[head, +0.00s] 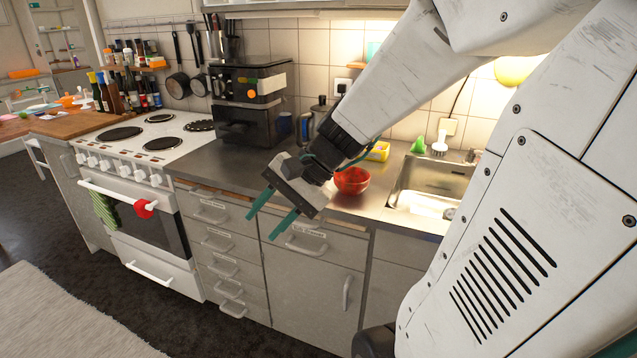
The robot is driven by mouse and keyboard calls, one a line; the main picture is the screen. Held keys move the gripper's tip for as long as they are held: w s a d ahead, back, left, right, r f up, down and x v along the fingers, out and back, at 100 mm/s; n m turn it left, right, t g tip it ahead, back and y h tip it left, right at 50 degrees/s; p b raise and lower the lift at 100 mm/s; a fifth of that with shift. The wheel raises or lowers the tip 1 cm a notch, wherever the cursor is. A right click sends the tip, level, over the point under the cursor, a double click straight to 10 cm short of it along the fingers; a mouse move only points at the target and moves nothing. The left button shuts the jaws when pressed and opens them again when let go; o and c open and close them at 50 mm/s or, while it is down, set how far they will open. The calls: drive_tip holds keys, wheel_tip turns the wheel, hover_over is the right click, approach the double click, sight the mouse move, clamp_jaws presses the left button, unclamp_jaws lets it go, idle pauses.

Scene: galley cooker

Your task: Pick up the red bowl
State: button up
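The red bowl (352,182) stands upright on the metal counter, left of the sink. Its left edge is partly covered by my wrist in this view. My gripper (266,224) has two green fingers spread apart with nothing between them. It points down and to the left, in front of the drawers and to the left of the bowl. It is apart from the bowl.
The sink (430,182) lies right of the bowl, and a yellow box (379,151) is behind it. A black coffee machine (246,101) stands on the counter to the left. The white cooker (150,145) is farther left. Bare counter (226,166) lies before the machine.

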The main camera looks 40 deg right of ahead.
drive_tip(key=w+d+f+m+t, duration=0.1)
drive_tip(key=w+d+m+t, duration=0.25)
drive_tip(key=d, duration=0.25)
drive_tip(key=w+d+f+m+t, duration=0.1)
drive_tip(key=w+d+m+t, duration=0.1)
drive_tip(key=d+m, duration=0.35)
drive_tip(key=m+t+h, duration=0.4)
drive_tip(key=m+h, duration=0.4)
drive_tip(key=m, duration=0.4)
approach(349, 184)
drive_tip(key=shift+w+a+r, duration=0.1)
drive_tip(key=shift+w+a, duration=0.35)
drive_tip(key=shift+w, duration=0.3)
drive_tip(key=shift+h, duration=0.3)
drive_tip(key=x, duration=0.6)
drive_tip(key=shift+s+d, duration=0.1)
drive_tip(key=shift+d, duration=0.2)
drive_tip(key=shift+f+x, duration=0.15)
drive_tip(key=shift+x, duration=1.35)
drive_tip(key=shift+f+x, duration=0.15)
drive_tip(key=shift+x, duration=1.3)
drive_tip(key=shift+s+d, duration=0.1)
drive_tip(key=shift+s, duration=0.05)
clamp_jaws()
